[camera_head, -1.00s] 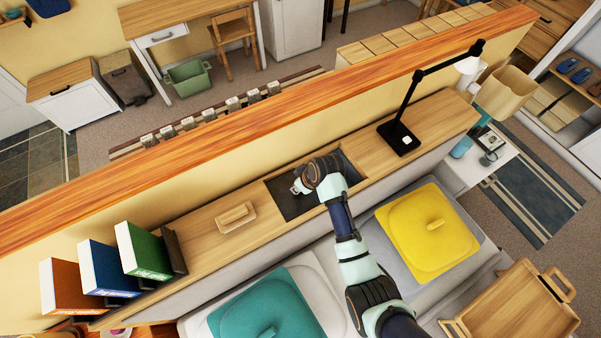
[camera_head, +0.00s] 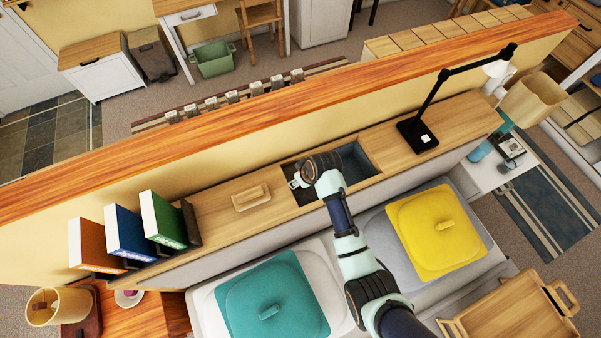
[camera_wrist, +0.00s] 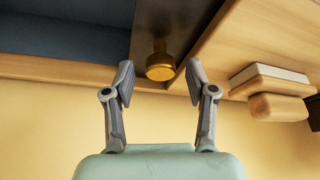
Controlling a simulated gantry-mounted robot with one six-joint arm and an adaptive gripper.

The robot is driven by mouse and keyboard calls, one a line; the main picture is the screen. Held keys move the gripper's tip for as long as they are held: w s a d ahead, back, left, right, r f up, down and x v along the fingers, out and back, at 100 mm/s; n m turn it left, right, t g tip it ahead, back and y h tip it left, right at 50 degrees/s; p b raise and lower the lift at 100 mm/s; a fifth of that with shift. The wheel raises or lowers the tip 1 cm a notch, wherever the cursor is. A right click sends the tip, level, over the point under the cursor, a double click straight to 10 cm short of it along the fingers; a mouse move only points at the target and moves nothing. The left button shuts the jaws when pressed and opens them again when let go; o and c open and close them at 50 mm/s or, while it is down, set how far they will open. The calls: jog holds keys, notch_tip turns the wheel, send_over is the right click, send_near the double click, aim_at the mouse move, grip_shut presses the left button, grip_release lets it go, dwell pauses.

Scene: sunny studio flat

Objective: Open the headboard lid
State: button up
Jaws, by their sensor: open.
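The headboard (camera_head: 222,223) has a rectangular recess in its wooden top. A dark brown lid panel (camera_wrist: 158,22) with a round brass knob (camera_wrist: 160,66) fills one end of it in the wrist view. Beside the panel, the blue-grey interior (camera_wrist: 65,35) is uncovered; in the head view it shows right of my gripper (camera_head: 296,183). My gripper also shows in the wrist view (camera_wrist: 160,82), open, with one finger on each side of the knob. Visible gaps separate the fingers from the knob. My wrist hides much of the lid in the head view.
A small wooden block-like item (camera_head: 251,197) sits left of the recess, with several binders (camera_head: 163,220) farther left. A black lamp (camera_head: 417,135) stands to the right. A wooden-topped partition (camera_head: 240,115) runs behind. Teal (camera_head: 275,300) and yellow (camera_head: 435,230) cushions lie in front.

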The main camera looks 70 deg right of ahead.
jog(key=v, duration=1.2)
dwell(0.4)
